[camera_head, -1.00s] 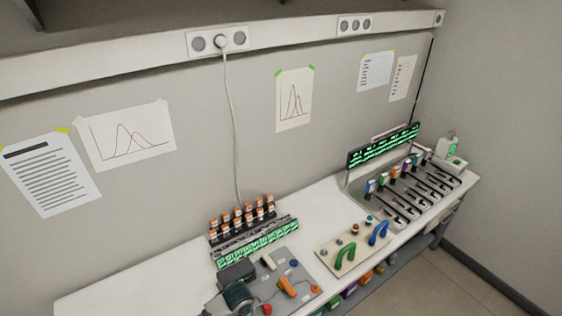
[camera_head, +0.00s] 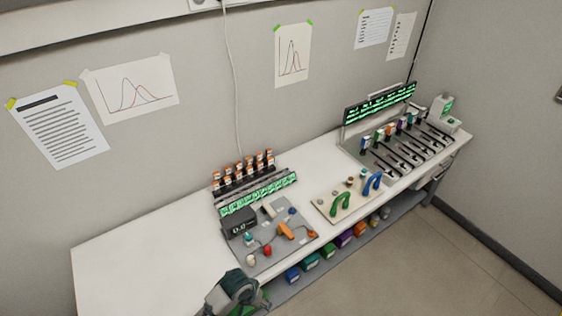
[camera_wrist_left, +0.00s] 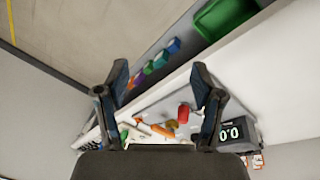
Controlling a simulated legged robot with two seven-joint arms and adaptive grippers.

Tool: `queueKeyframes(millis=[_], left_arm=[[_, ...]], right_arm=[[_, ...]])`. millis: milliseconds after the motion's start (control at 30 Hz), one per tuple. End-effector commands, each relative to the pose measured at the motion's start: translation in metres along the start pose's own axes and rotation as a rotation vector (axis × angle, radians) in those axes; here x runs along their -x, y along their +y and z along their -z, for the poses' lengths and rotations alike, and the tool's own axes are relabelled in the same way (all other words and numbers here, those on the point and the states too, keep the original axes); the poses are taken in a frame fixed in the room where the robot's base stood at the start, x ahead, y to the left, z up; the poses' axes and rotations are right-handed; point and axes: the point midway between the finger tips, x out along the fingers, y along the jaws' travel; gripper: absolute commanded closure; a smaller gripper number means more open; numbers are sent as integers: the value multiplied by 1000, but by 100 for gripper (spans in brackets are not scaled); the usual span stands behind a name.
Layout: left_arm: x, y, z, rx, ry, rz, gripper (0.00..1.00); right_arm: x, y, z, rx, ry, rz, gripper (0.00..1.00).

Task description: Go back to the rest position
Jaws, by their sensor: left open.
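My left gripper (camera_head: 238,287) is at the bottom of the head view, in front of the bench's front edge. In the left wrist view its two dark fingers (camera_wrist_left: 160,70) are spread apart with nothing held between them. The grey panel (camera_head: 275,243) with a black display box (camera_head: 240,226), an orange part (camera_head: 286,230) and a red knob (camera_head: 267,250) lies on the bench beyond the gripper. My right gripper is in neither view.
The white bench (camera_head: 140,260) has bare room on the left. A beige board with green handle (camera_head: 340,202) and blue handle (camera_head: 373,183) stands to the right. Coloured boxes (camera_head: 345,238) sit on the lower shelf, with a green bin (camera_wrist_left: 222,17) there too.

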Motion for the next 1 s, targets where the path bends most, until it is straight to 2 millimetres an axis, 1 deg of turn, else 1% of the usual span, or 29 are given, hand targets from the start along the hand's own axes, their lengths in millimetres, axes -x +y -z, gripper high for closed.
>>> queueKeyframes(millis=[33,100,167,233,500,667,800,833,900,967,1000], left_arm=[[-1,5,-10,-1,18,-22,32],[-1,8,-21,-1,52,-41,32],[1,6,-32,6,87,-48,32],[4,1,-47,18,122,-42,32],[17,-39,-103,73,185,60,32],[27,-63,-137,97,183,139,32],[38,-84,-168,112,167,216,32],[36,-88,-172,113,162,228,32],[9,-91,-168,109,153,221,32],[-9,-94,-167,108,148,220,32],[-22,-96,-167,108,143,218,32]], right_arm=[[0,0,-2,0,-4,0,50],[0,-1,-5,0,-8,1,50],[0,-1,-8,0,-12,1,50],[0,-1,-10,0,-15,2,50],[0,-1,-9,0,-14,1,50],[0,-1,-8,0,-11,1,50],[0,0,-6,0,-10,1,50],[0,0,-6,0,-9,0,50],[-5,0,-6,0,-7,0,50],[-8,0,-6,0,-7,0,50],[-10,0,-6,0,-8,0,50]])
